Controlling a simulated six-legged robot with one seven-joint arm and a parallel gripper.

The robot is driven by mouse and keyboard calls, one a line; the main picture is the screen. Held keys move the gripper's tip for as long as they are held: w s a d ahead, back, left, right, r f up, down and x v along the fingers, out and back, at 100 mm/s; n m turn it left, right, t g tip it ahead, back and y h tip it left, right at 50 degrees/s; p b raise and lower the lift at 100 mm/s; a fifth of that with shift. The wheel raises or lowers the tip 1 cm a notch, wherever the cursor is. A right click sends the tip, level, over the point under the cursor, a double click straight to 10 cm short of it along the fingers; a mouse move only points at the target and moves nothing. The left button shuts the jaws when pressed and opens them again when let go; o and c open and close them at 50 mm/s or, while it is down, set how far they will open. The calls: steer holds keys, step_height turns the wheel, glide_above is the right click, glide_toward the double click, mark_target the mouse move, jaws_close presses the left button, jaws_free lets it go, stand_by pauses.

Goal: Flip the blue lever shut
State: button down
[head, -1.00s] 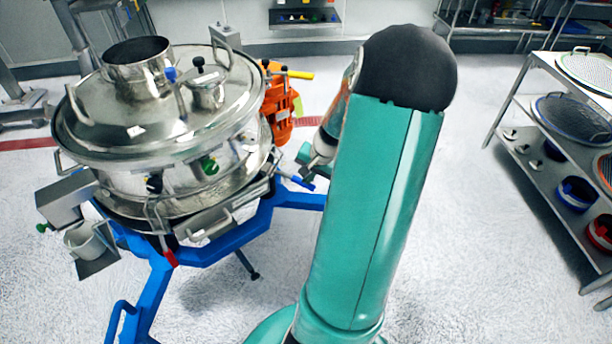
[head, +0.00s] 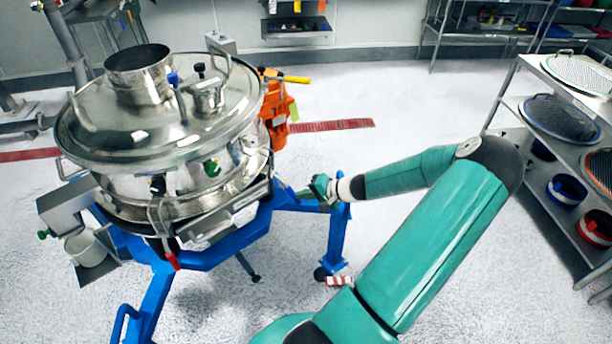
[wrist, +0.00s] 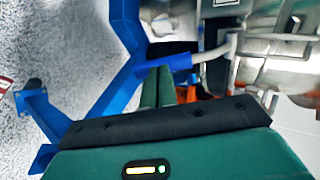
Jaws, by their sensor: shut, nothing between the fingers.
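The blue lever is clearest in the wrist view, where its blue grip (wrist: 172,63) sits on a bent grey metal rod that runs right to the sifter. The steel sifter (head: 150,130) stands at the left in the head view, on a blue frame (head: 235,235). My gripper (head: 306,194) is at the sifter's right side, by the frame's right corner. In the wrist view my green fingers (wrist: 157,80) are shut and empty, with their tips right at the grip. I cannot tell whether they touch it. In the head view the lever is small and partly hidden by my gripper.
An orange motor (head: 275,105) with a yellow handle is behind the lever. A red lever (head: 173,261) hangs at the sifter's front. A shelf rack (head: 520,105) with sieves and bowls stands at the right. The floor between is open.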

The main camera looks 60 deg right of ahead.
mark_target(300, 201)
steer(key=shift+w+a+f+t, duration=0.1)
steer(key=shift+w+f+t, duration=0.4)
steer(key=shift+f+t, duration=0.3)
steer(key=w+f+t, duration=0.1)
steer(key=w+f+t+y, duration=0.1)
steer(key=shift+a+t, duration=0.35)
steer(key=shift+t, duration=0.05)
steer(key=shift+w+a+f, duration=0.15)
steer(key=shift+w+f, duration=0.25)
steer(key=shift+w, duration=0.15)
steer(key=shift+w+a, duration=0.1)
steer(key=shift+w, duration=0.1)
